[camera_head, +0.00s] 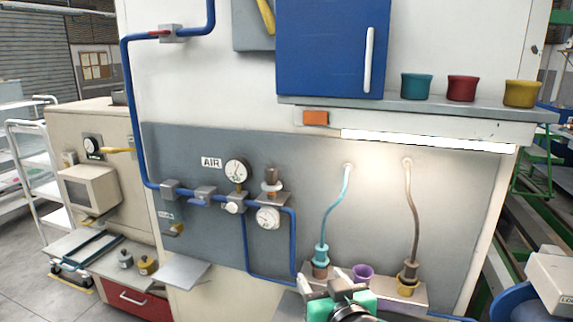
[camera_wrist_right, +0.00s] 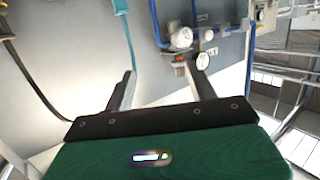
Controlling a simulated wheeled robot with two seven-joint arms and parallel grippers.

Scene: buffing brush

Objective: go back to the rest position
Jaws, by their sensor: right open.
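My right gripper (camera_head: 328,284) shows at the bottom of the head view, in front of the panel's lower part. In the right wrist view its two dark fingers (camera_wrist_right: 162,68) stand apart with nothing between them, so it is open and empty. Behind it are a teal hose tool (camera_head: 321,255) and a brown hose tool (camera_head: 408,280), both upright in a grey holder, with a purple cup (camera_head: 362,273) between them. The gripper hides part of the holder. I cannot tell a buffing brush for certain. My left gripper is not in view.
A grey panel (camera_head: 300,180) carries blue pipes and gauges (camera_head: 238,171). Above are a blue cabinet (camera_head: 330,45) and a shelf with teal (camera_head: 416,86), red (camera_head: 461,88) and yellow (camera_head: 521,93) pots. A small grey ledge (camera_head: 183,271) juts out left of the gripper.

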